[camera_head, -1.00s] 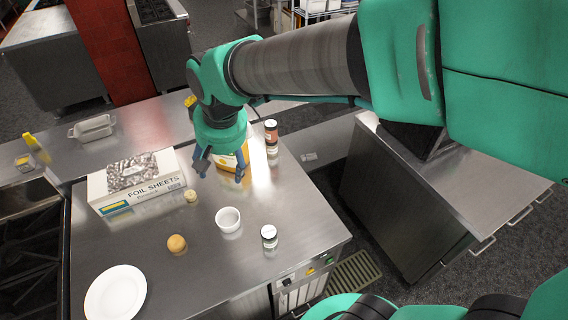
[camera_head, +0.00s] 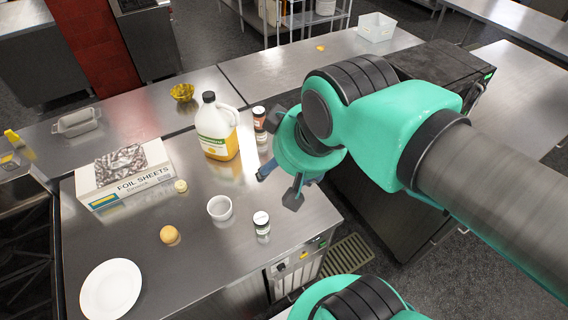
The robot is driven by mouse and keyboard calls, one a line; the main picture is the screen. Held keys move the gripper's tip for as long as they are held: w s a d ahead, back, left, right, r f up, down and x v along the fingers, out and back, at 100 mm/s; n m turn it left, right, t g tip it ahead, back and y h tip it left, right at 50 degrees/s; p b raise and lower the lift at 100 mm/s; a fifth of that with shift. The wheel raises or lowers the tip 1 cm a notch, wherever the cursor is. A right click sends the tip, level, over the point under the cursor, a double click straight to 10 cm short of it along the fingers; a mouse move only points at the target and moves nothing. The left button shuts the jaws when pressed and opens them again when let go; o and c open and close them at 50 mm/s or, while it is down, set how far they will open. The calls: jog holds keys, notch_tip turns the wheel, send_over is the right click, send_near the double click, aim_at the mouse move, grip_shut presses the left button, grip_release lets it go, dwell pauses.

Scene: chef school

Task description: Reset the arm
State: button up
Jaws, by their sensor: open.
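My gripper (camera_head: 278,184) is open and empty. It hangs over the right edge of the steel counter (camera_head: 190,268), to the right of a jug with a yellow-orange filling (camera_head: 217,128). My teal and grey arm reaches in from the right side of the view.
A white bowl (camera_head: 220,208), a small jar (camera_head: 262,223), a round tan item (camera_head: 169,235), a white plate (camera_head: 111,289) and a foil sheets box (camera_head: 125,186) are on the counter.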

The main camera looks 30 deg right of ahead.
jog(key=shift+f, duration=0.1)
notch_tip(320, 180, down, 7)
jog(key=b, duration=0.7)
